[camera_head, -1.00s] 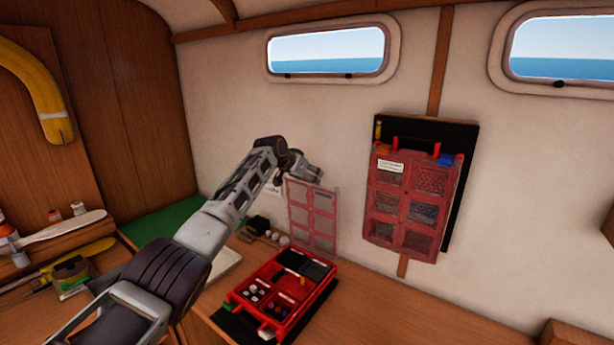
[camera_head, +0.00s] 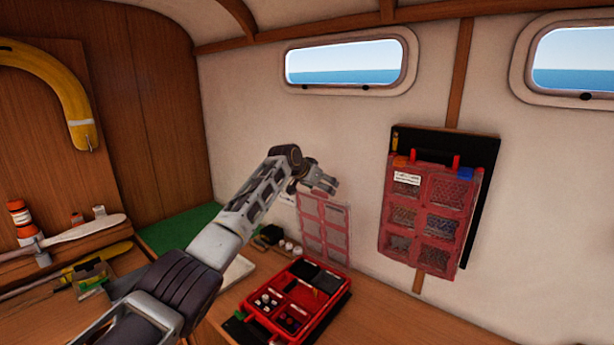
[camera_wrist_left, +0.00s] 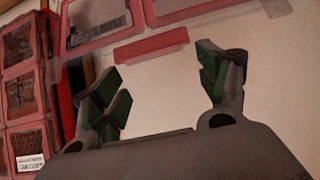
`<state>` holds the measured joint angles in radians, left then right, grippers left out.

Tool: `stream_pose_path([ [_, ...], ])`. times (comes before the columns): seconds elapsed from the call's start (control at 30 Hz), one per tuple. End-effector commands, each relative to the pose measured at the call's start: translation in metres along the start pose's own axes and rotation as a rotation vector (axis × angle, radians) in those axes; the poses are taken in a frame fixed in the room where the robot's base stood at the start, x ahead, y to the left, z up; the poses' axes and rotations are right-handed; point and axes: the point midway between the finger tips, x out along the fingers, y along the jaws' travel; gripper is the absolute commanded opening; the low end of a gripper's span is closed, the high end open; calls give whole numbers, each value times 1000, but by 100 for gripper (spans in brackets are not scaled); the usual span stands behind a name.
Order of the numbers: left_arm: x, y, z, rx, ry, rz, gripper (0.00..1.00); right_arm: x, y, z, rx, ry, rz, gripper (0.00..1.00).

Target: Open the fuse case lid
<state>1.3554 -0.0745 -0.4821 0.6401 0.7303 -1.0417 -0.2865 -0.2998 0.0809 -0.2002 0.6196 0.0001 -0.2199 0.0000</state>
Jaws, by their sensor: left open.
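The red fuse case (camera_head: 330,313) lies open on the wooden table, with small fuses and dark blocks in its compartments. Its lid (camera_head: 325,231), a red frame with clear panes, stands upright at the back of the case near the wall. My left gripper (camera_head: 325,184) is open just above the lid's top edge. In the left wrist view the open fingers (camera_wrist_left: 160,65) are apart with nothing between them. The lid (camera_wrist_left: 178,7) and a red bar (camera_wrist_left: 152,46) appear beyond them, and I cannot tell whether they touch. My right gripper is out of view.
Another red paned case (camera_head: 430,217) hangs on a dark board on the wall to the right; it shows at left in the wrist view. Small round items (camera_head: 289,246) lie left of the lid. The table right of the case is clear.

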Motion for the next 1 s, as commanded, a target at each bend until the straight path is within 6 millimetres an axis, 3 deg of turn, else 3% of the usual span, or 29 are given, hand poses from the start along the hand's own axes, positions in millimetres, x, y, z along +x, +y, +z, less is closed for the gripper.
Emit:
stream_pose_path([
  [1.0,-62,0,2,-1,-2,-1,75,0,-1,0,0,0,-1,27],
])
